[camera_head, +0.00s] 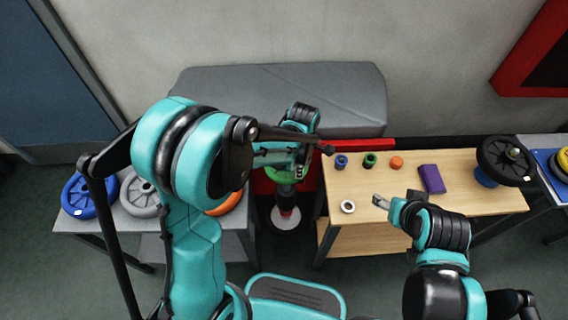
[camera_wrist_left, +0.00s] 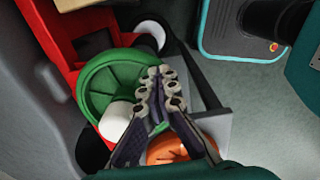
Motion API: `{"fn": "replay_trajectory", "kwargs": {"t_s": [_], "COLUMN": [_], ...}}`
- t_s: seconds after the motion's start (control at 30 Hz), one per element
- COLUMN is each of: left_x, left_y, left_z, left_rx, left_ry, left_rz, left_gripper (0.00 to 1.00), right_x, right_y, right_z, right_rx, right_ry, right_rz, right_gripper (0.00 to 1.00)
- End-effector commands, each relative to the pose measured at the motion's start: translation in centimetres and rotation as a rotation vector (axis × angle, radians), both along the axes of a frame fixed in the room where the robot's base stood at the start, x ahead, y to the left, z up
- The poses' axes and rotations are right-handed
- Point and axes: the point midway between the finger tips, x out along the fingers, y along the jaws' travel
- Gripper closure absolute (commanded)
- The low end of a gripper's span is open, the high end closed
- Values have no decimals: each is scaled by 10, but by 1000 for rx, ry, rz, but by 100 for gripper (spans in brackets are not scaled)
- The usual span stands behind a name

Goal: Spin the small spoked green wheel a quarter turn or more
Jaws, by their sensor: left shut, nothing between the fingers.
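The green wheel (camera_head: 282,175) is partly hidden behind my left arm in the head view, beside a red unit between the two tables. In the left wrist view the green wheel (camera_wrist_left: 98,88) shows its round rim and inner spokes, with a white cylinder overlapping its lower edge. My left gripper (camera_head: 301,172) is at the wheel's right side. In the left wrist view the left gripper (camera_wrist_left: 159,74) is shut and empty, its tips overlapping the wheel's right rim; I cannot tell whether they touch. My right gripper (camera_head: 379,202) is away over the wooden table's front edge.
The left grey table holds a blue wheel (camera_head: 78,195), a grey wheel (camera_head: 140,196) and an orange wheel (camera_head: 224,204). The wooden table (camera_head: 345,186) holds small rings, an orange piece (camera_head: 396,162), a purple block (camera_head: 432,179) and a black wheel (camera_head: 500,160). A grey box (camera_head: 350,95) stands behind.

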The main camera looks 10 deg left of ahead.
Motion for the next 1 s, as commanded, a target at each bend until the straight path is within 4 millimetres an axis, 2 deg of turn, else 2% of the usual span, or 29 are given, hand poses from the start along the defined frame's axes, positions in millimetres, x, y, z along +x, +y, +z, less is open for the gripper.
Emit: {"fn": "replay_trajectory", "kwargs": {"t_s": [0.33,0.9,1.0], "left_x": [0,0,0], "left_y": [0,0,0], "left_z": [7,67,72], "left_rx": [0,0,0], "left_ry": [0,0,0], "left_rz": [0,0,0], "left_gripper": [100,100,100], "right_x": [0,0,0], "right_y": [0,0,0], "right_z": [5,49,53], "right_rx": [0,0,0], "right_ry": [0,0,0], "right_rz": [0,0,0], "right_gripper": [38,38,38]}}
